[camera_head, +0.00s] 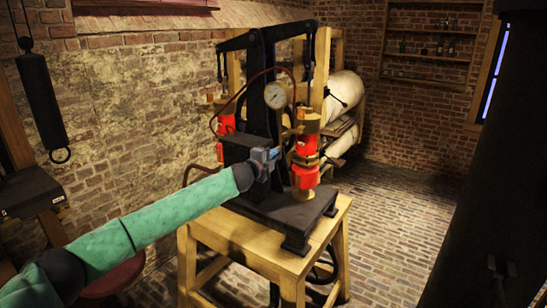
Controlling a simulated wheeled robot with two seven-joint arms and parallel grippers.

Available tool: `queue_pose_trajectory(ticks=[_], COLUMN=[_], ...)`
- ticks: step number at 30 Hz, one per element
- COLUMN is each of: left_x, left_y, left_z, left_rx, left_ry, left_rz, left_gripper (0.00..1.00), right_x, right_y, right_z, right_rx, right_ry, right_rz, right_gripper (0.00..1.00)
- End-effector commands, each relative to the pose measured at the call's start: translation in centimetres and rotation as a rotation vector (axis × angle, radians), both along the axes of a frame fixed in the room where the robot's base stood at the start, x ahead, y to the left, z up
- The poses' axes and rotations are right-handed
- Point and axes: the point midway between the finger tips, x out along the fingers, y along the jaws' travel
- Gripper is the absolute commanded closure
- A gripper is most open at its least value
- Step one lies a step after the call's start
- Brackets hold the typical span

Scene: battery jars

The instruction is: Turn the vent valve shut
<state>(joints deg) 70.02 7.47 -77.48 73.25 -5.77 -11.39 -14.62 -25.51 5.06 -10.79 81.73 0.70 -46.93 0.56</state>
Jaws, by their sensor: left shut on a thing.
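A black vacuum pump (262,90) with two red-and-brass cylinders (306,150) stands on a wooden stand (262,255). A round white gauge (275,95) is fixed at its upper front. My left arm reaches in from the lower left in a green sleeve. My left gripper (271,155) is at the front of the pump, just left of the right red cylinder. It is shut on a small part there, which looks to be the vent valve. The gripper hides most of that part, so its handle angle cannot be told. My right gripper is not in view.
A dark hanging cylinder (42,105) with a ring is at the left wall. A large dark column (490,170) fills the right side. Shelves (430,45) are on the back wall. The brick floor (390,235) right of the stand is clear.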

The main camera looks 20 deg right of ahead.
Motion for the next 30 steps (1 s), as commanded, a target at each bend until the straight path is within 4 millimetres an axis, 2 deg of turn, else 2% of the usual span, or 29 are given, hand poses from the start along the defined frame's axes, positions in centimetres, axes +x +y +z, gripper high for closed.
queue_pose_trajectory(ticks=[19,20,22,30], left_x=[-0.04,-0.04,-0.03,-0.02], left_y=[0.0,0.0,-0.01,0.01], left_z=[-0.32,-0.33,-0.32,-0.2], left_rx=[0.03,0.03,0.03,0.028], left_ry=[-0.035,-0.035,-0.035,-0.035], left_rz=[0.0,0.0,0.0,0.0], left_gripper=[1.0,0.84,0.7,0.68], right_x=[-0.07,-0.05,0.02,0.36], right_y=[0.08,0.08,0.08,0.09], right_z=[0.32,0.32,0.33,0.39], right_rx=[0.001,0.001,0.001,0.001], right_ry=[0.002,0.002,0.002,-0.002], right_rz=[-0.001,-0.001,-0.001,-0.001], right_gripper=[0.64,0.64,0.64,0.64])
